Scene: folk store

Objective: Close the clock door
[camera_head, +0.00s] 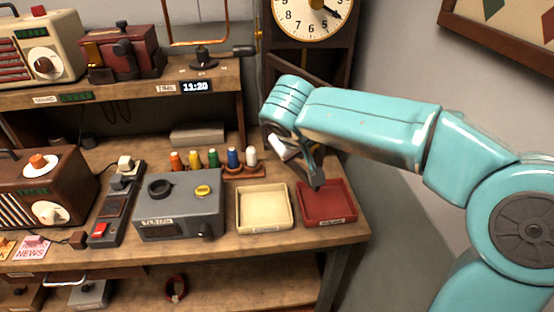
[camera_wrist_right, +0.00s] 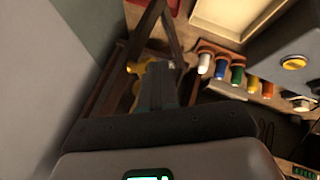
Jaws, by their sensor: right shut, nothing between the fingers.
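The tall dark-wood clock (camera_head: 312,57) stands at the top middle in the head view, with a white round dial (camera_head: 312,18). A slanting dark wooden edge below the dial seems to be its door (camera_head: 292,70), but my arm hides most of that part, so I cannot tell how far it stands open. My right gripper (camera_head: 316,184) points down in front of the clock's lower part, above the red tray, shut and empty. In the wrist view its shut fingers (camera_wrist_right: 165,88) lie beside dark wooden bars and a small yellow piece (camera_wrist_right: 136,68). My left gripper is out of view.
A red tray (camera_head: 345,217) and a cream tray (camera_head: 240,216) lie on the bench's right end. Several coloured spools (camera_head: 213,157) stand on a rack behind a grey box (camera_head: 180,218). A grey wall and clear floor are at the right.

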